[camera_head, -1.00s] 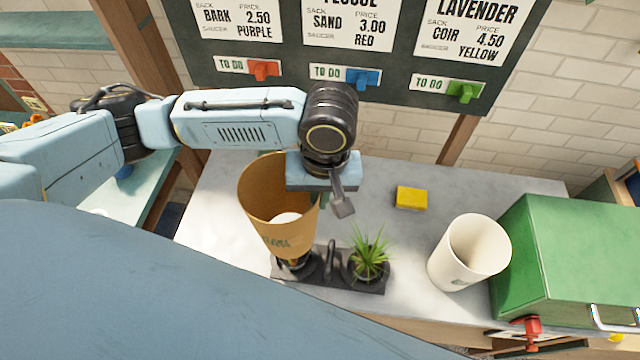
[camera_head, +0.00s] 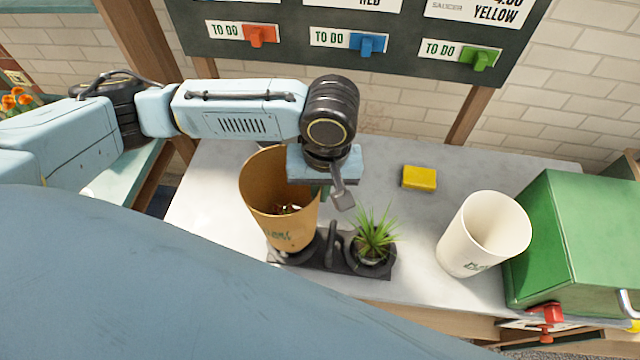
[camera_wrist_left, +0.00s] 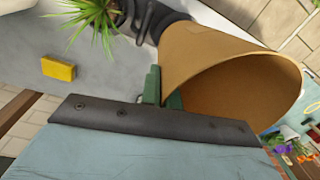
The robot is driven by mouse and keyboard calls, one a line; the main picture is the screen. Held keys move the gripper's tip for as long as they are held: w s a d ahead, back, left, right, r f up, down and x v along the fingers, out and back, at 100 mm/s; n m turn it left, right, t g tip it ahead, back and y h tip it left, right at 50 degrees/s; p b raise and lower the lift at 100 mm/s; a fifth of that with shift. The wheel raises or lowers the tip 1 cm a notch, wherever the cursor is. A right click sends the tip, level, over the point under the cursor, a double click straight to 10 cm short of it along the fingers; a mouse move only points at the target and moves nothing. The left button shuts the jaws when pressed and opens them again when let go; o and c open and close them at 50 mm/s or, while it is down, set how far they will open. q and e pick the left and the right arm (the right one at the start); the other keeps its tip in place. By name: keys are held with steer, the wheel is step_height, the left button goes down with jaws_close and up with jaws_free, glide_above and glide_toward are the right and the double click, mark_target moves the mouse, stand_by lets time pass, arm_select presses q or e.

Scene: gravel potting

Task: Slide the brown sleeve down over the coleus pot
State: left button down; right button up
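The brown sleeve (camera_head: 270,190) is upright in the head view, at the left end of the black carrier (camera_head: 342,266). Reddish-brown leaves, apparently the coleus (camera_head: 288,209), show inside it; the pot itself is hidden by the sleeve wall. The sleeve's lower end is at carrier level; I cannot tell whether it rests there. My left gripper (camera_head: 322,190) is at the sleeve's right rim. In the left wrist view its green fingers (camera_wrist_left: 160,92) are closed on the wall of the sleeve (camera_wrist_left: 205,60). My right gripper is not in view.
A spiky green plant (camera_head: 375,235) stands in the carrier's right end, beside the upright handle (camera_head: 332,243). A yellow sponge (camera_head: 419,178), a cream sleeve (camera_head: 484,235) and a green box (camera_head: 575,240) stand further right. The grey tabletop between sponge and cream sleeve is clear.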

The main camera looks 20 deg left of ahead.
arm_select(q)
steer(key=shift+f, duration=2.25)
steer(key=c, duration=1.6)
jaws_free()
steer(key=shift+o, duration=0.2)
steer(key=shift+r, duration=0.1)
step_height(320, 180, up, 13)
steer(key=p, duration=0.1)
steer(key=shift+w+d, duration=0.2)
steer(key=shift+d, duration=0.25)
